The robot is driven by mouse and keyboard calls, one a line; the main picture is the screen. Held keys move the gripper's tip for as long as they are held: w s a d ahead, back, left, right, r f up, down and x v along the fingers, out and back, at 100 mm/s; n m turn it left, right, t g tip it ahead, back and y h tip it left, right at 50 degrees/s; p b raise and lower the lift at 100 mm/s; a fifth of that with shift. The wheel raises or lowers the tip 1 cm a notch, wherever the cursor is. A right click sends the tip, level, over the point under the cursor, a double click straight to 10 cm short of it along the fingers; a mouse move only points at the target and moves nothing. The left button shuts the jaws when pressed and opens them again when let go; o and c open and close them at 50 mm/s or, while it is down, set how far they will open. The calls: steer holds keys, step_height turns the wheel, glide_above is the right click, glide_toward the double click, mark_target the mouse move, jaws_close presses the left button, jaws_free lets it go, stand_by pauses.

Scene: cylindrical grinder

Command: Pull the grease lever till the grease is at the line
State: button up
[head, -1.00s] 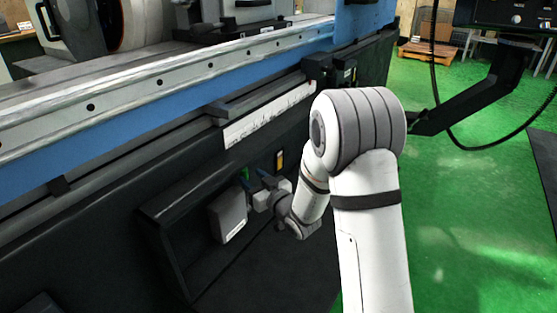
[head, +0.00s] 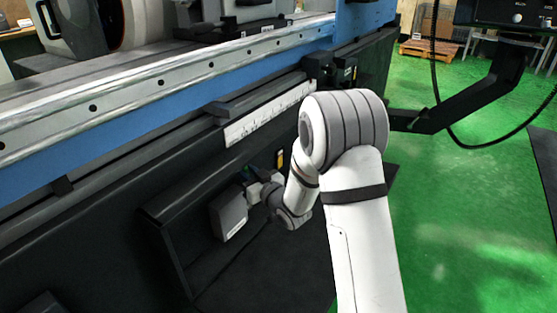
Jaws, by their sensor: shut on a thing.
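My gripper (head: 250,177) is at the dark front of the grinder, just above a light grey box (head: 229,217). It is shut on the grease lever, of which only a small dark green bit (head: 246,170) shows; my wrist and gripper hide most of it. A small upright gauge with a yellow-orange strip (head: 280,158) sits on the panel just right of and above my gripper. It is too small to read the grease level or the line.
The grinder's blue and silver table (head: 160,90) runs above the lever area. A white scale plate (head: 268,115) is mounted below it. A black bracket arm (head: 470,105) with a hanging cable stands at right. Green floor (head: 445,200) is open there.

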jaws_close()
steer(key=shift+d+f+b, duration=0.1)
steer(key=shift+b, duration=0.3)
steer(key=b, duration=0.2)
steer(key=s+d+t+b, duration=0.1)
steer(key=b, duration=0.1)
steer(key=shift+s+d+f+y, duration=0.1)
steer(key=shift+d+f+y, duration=0.15)
steer(key=shift+y, duration=0.15)
steer(key=shift+r+m, duration=0.15)
steer(key=shift+m, duration=0.15)
steer(key=shift+d+b, duration=0.1)
steer(key=shift+b, duration=0.3)
